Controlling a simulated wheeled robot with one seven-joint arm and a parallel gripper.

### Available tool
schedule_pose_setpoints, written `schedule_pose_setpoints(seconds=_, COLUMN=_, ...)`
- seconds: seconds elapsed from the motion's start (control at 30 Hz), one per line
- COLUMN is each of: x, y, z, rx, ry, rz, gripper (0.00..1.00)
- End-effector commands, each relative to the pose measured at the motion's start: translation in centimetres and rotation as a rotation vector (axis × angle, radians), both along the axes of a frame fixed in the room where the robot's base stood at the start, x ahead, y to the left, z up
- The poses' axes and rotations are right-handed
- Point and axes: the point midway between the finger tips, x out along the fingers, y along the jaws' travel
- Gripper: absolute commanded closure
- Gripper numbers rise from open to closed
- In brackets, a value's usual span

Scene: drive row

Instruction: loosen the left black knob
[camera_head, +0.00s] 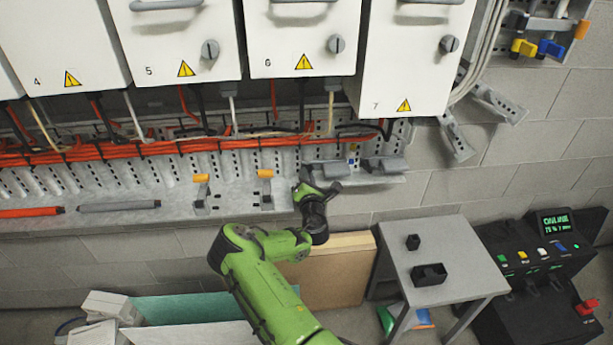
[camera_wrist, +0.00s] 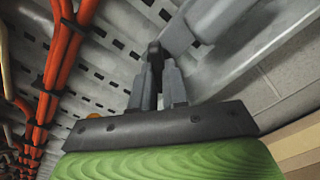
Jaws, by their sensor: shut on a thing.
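The left black knob shows in the wrist view as a small dark piece (camera_wrist: 154,49) at the tips of my gripper (camera_wrist: 158,72). My two grey fingers are closed together on it. Most of the knob is hidden between the fingers. In the head view my green arm reaches up to the tray edge, and my gripper (camera_head: 328,189) is just below the left of two grey blocks (camera_head: 337,168). The knob cannot be made out there behind the wrist. The right grey block (camera_head: 388,164) stands apart from my gripper.
Orange cables (camera_head: 180,146) run along the perforated tray above. Two orange-tipped clamps (camera_head: 265,186) stand left of my gripper. A grey table (camera_head: 450,255) with black holders and a dark console (camera_head: 535,262) stand at lower right. Numbered white cabinets (camera_head: 415,50) hang above.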

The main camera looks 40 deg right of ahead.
Motion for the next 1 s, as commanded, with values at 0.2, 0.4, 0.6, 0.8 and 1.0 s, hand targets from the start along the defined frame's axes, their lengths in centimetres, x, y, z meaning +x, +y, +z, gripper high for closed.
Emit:
schedule_pose_setpoints(seconds=0.2, x=-0.03, y=0.02, z=-0.17, rx=-0.016, ry=0.015, rz=0.000, gripper=1.00)
schedule_pose_setpoints(seconds=0.4, x=-0.04, y=0.01, z=-0.18, rx=-0.019, ry=0.016, rz=0.000, gripper=1.00)
schedule_pose_setpoints(seconds=0.6, x=-0.04, y=0.01, z=-0.18, rx=-0.018, ry=0.016, rz=0.000, gripper=0.76)
schedule_pose_setpoints(seconds=0.8, x=-0.02, y=0.00, z=-0.10, rx=-0.018, ry=0.014, rz=0.000, gripper=0.61)
schedule_pose_setpoints(seconds=1.0, x=0.05, y=0.08, z=-0.05, rx=-0.018, ry=0.013, rz=0.001, gripper=0.61)
